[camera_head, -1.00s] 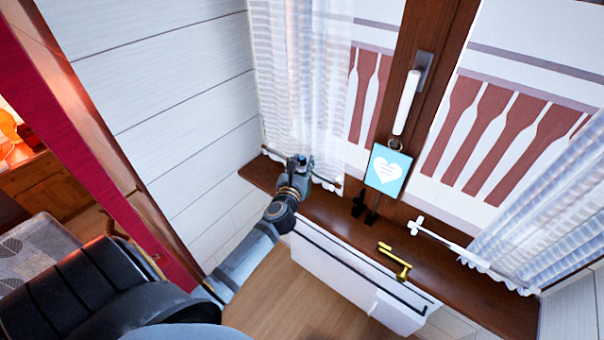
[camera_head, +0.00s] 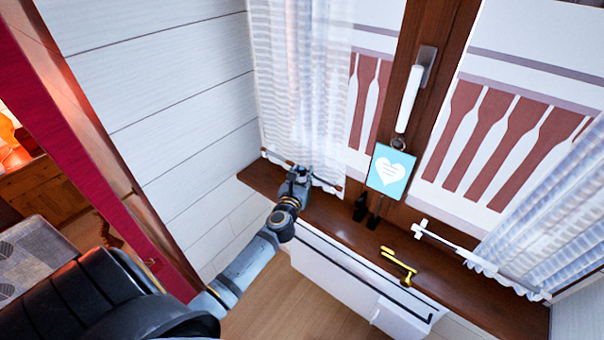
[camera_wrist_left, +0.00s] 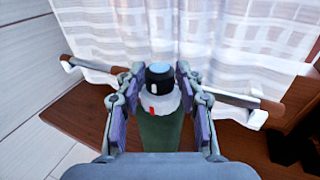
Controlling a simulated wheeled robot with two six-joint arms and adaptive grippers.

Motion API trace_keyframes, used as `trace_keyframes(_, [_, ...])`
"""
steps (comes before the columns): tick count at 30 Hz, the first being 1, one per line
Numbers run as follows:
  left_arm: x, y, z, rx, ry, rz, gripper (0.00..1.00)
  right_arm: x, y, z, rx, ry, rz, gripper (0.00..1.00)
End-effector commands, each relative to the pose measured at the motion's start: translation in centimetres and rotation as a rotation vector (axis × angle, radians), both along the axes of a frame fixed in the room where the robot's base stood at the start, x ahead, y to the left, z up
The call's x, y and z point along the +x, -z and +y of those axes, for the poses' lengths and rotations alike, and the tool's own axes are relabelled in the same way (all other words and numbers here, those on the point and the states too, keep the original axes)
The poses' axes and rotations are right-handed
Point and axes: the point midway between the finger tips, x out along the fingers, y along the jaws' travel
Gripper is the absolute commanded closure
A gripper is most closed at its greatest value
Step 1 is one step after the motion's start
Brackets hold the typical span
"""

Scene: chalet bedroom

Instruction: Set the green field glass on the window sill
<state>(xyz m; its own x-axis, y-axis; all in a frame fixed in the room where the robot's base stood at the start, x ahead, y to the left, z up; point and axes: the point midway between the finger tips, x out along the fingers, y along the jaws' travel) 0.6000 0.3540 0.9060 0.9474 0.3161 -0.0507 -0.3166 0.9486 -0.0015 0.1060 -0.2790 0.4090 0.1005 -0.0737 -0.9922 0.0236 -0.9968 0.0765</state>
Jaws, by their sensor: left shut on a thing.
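The green field glass (camera_wrist_left: 160,125) is a green cylinder with a pale band and a black end with a blue lens, seen in the left wrist view. It sits between the two fingers of my left gripper (camera_wrist_left: 155,100), which is shut on it. In the head view my left gripper (camera_head: 298,174) is over the left part of the brown window sill (camera_head: 345,228), close to the curtain, and hides the field glass. The sill also shows in the wrist view (camera_wrist_left: 85,115). I cannot tell whether the glass touches the sill. My right gripper is not in view.
A sheer curtain (camera_head: 300,80) with a rod at its hem hangs just behind the gripper. Black items (camera_head: 367,210), a blue heart sign (camera_head: 391,171) and a yellow key-like object (camera_head: 400,264) are to the right. A white radiator (camera_head: 345,275) is below the sill.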

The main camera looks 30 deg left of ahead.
Motion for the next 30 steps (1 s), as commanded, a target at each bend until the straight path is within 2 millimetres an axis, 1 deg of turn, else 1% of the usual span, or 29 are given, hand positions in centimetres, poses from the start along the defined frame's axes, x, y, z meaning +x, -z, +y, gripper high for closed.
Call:
trace_keyframes(1, [0.0, 0.1, 0.0, 0.000, 0.000, 0.001, 0.59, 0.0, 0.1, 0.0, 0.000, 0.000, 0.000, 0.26])
trace_keyframes(5, [0.0, 0.1, 0.0, 0.000, 0.000, 0.001, 0.42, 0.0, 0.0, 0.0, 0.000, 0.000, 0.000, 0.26])
trace_keyframes(6, [0.0, 0.1, 0.0, 0.000, 0.000, 0.001, 0.39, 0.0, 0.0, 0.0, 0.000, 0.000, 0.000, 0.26])
trace_keyframes(13, [0.0, 0.1, 0.0, 0.000, 0.000, 0.001, 0.39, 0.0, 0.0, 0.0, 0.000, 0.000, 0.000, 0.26])
trace_keyframes(16, [-0.1, -0.4, 0.0, 0.001, 0.000, 0.001, 0.39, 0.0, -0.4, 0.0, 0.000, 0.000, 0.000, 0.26])
trace_keyframes(20, [-2.3, -0.1, -0.8, 0.000, 0.002, 0.003, 0.39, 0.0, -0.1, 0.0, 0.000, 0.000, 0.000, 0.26])
trace_keyframes(27, [-8.0, -0.3, -2.7, -0.002, 0.001, 0.003, 0.39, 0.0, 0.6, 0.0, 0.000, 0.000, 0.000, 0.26])
trace_keyframes(30, [-9.7, -0.4, -3.2, -0.002, 0.000, 0.003, 0.39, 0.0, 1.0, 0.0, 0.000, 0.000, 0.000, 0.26])
